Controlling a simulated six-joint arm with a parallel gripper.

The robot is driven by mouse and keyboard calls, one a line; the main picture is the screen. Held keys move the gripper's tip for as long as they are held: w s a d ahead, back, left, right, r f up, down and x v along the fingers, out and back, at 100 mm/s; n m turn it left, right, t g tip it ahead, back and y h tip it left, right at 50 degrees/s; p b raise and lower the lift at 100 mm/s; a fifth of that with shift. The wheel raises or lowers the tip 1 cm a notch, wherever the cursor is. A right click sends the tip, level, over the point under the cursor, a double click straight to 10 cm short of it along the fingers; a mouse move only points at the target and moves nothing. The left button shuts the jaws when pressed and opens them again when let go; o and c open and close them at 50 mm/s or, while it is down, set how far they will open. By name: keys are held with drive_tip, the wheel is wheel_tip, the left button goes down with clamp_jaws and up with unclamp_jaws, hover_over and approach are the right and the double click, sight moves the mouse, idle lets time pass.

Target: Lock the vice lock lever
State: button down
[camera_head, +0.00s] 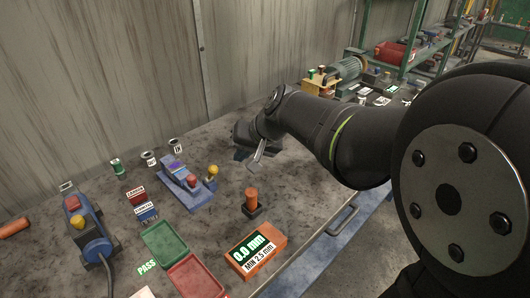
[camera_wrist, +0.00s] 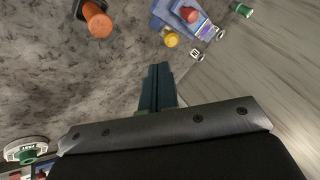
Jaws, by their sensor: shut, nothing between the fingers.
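A blue vice-like fixture (camera_head: 196,194) lies on the bench left of centre, with a red knob (camera_head: 191,180) and a yellow ball knob (camera_head: 212,170) at its right end. Which knob belongs to the lock lever I cannot tell. The fixture also shows at the top of the wrist view (camera_wrist: 208,31), with its red knob (camera_wrist: 189,14) and yellow knob (camera_wrist: 171,39). My gripper (camera_head: 255,164) is to the right of the fixture, apart from it. Its fingers (camera_wrist: 159,66) are together and empty, with the yellow knob just beyond their tips in the wrist view.
An orange-handled piece (camera_head: 251,197) stands on the bench right of the fixture. An orange gauge (camera_head: 262,250), green tray (camera_head: 165,243) and red tray (camera_head: 196,275) lie in front. A blue tool (camera_head: 88,232) is at left. The bench between gripper and fixture looks clear.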

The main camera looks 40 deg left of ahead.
sight(212, 174)
drive_tip(key=f+m, duration=0.1)
drive_tip(key=m, duration=0.4)
drive_tip(key=w+d+f+m, duration=0.1)
drive_tip(key=m, duration=0.5)
drive_tip(key=w+f+m, duration=0.1)
drive_tip(key=f+m, duration=0.1)
drive_tip(key=m, duration=0.4)
drive_tip(key=shift+d+y, duration=0.2)
drive_tip(key=shift+y, duration=0.2)
drive_tip(key=m, duration=0.3)
drive_tip(key=f+m, duration=0.1)
drive_tip(key=m, duration=0.1)
drive_tip(key=shift+w+d, duration=0.25)
drive_tip(key=shift+f, duration=0.1)
drive_tip(key=s+a+f, duration=0.3)
drive_tip(key=a+f, duration=0.2)
drive_tip(key=a, duration=0.4)
drive_tip(key=shift+a+f, duration=0.3)
drive_tip(key=shift+f, duration=0.1)
